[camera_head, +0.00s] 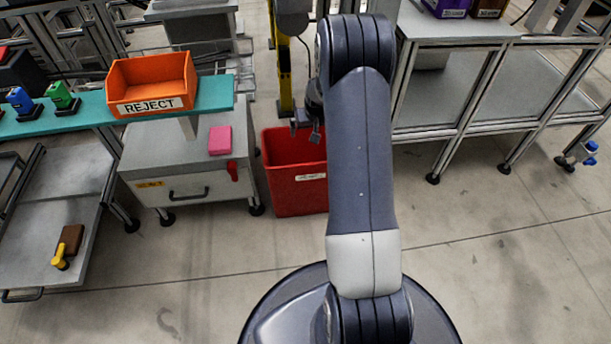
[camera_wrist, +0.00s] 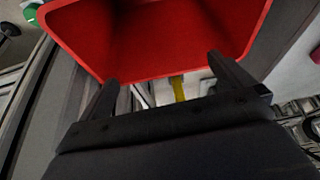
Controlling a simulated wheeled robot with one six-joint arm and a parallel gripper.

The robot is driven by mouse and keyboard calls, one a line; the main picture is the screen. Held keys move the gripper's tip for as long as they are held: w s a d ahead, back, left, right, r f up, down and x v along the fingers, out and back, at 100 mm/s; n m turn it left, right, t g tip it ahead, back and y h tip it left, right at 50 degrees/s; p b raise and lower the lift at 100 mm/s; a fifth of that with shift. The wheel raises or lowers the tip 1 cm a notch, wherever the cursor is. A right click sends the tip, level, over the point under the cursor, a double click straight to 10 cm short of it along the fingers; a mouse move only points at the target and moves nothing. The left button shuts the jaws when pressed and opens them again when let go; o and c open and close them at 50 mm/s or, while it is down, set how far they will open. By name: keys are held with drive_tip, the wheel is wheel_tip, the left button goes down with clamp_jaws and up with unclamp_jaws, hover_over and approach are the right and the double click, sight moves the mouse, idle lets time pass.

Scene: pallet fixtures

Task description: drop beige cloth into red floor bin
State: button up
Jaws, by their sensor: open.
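The red floor bin (camera_head: 290,190) stands on the floor left of my arm, with a white label on its front. In the wrist view its red rim and inside (camera_wrist: 160,72) fill the top of the picture. My gripper (camera_head: 306,130) is over the bin's opening in the head view, partly hidden by my arm. In the wrist view my gripper (camera_wrist: 162,68) has its two fingers wide apart with nothing between them. I see no beige cloth in either view; the part of the bin's inside that shows is plain red and dark.
A grey cabinet (camera_head: 185,165) with a pink block (camera_head: 220,140) stands left of the bin. An orange REJECT bin (camera_head: 152,85) sits on a teal shelf (camera_head: 215,94). A metal-framed bench (camera_head: 455,85) stands at right. The front right floor is clear.

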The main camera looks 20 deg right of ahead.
drive_tip(key=d+p+v, duration=0.1)
drive_tip(key=p+v, duration=0.2)
drive_tip(key=v, duration=0.7)
drive_tip(key=shift+a, duration=0.45)
drive_tip(key=a+b+x, duration=0.1)
drive_tip(key=b+x, duration=0.3)
drive_tip(key=x, duration=0.7)
drive_tip(key=shift+d+r+p, duration=0.2)
drive_tip(key=shift+r+p, duration=0.85)
drive_tip(key=shift+r, duration=0.45)
drive_tip(key=shift+d+r+p, duration=0.2)
drive_tip(key=shift+r+p, duration=0.8)
drive_tip(key=shift+r, duration=0.45)
